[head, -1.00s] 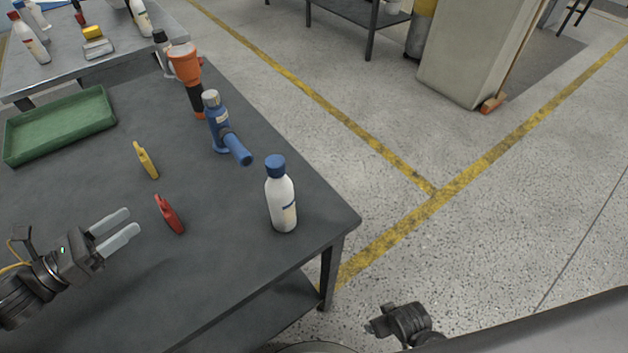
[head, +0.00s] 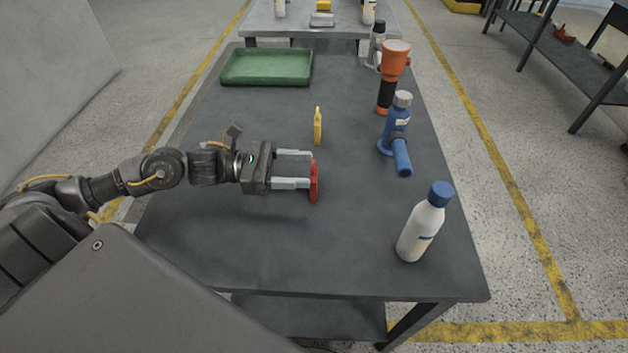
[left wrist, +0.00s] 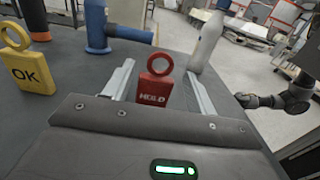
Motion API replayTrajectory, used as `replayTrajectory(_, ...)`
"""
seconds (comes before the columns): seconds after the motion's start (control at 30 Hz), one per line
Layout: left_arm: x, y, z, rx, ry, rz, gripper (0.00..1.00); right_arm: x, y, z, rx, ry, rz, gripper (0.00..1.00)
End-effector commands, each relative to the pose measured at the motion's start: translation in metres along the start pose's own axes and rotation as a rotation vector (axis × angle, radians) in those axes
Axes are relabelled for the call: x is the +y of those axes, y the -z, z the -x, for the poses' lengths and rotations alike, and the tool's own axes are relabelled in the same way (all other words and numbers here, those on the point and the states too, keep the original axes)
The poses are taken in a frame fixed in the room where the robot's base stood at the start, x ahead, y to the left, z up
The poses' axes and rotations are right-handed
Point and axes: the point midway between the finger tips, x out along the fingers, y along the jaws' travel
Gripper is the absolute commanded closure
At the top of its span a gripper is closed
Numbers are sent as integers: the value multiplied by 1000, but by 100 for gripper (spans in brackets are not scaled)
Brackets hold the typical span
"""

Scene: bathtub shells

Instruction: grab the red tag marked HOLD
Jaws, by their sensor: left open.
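The red tag (head: 314,183) stands on the dark table, seen nearly edge-on in the head view. In the left wrist view the red tag (left wrist: 155,90) shows the word HOLD and a ring on top. My left gripper (head: 309,169) is open, with its fingertips at the tag. In the left wrist view the tag shows between the two fingers (left wrist: 158,82), with a gap on each side. A yellow tag (head: 318,126) stands farther back; it reads OK in the left wrist view (left wrist: 30,72). My right gripper shows at the right of the left wrist view (left wrist: 247,100), small and unclear.
A green tray (head: 268,68) lies at the back left of the table. The table's front area is clear.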

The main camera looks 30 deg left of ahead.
Motion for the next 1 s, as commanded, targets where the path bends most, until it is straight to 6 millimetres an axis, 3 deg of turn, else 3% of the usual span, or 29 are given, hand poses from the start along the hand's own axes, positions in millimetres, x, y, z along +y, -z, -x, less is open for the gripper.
replayTrajectory(0.2,0,-1,-8,-3,-2,1,44,0,1,1,4,0,1,15)
replayTrajectory(0.5,1,1,-48,-2,-1,2,44,4,-26,-30,-25,-7,9,15)
replayTrajectory(0.8,1,3,-53,1,-1,1,44,5,-29,-34,-25,-7,10,15)
replayTrajectory(1.0,1,3,-52,1,-1,1,68,5,-29,-34,-25,-7,9,15)
